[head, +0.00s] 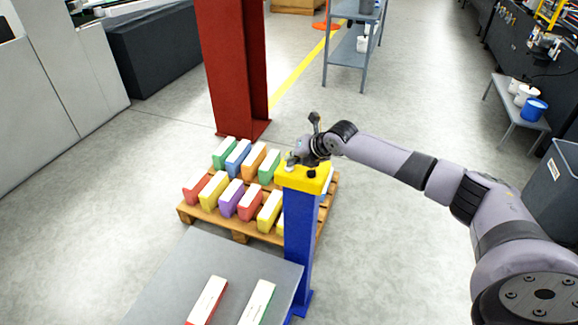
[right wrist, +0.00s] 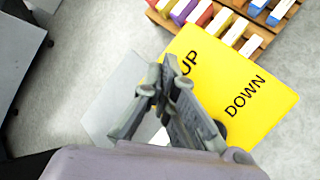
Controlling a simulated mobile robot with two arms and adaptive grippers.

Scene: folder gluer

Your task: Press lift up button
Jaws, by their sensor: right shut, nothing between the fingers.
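The yellow button panel (head: 303,181) sits on top of a blue post (head: 298,235). In the right wrist view the panel (right wrist: 235,80) shows the words UP and DOWN. A dark button (right wrist: 220,128) shows below DOWN, partly behind a finger. In the head view a pale button (head: 290,169) is at the panel's left and a dark one (head: 311,174) to its right. My right gripper (head: 293,158) is shut and empty, just above the panel's left side. My left gripper is out of view.
A wooden pallet (head: 240,236) with several coloured boxes stands behind the post. A grey table (head: 190,262) with two boxes is at the front left. A red column (head: 235,70) stands behind the pallet. Open floor (head: 400,240) lies right of the post, beneath my right arm.

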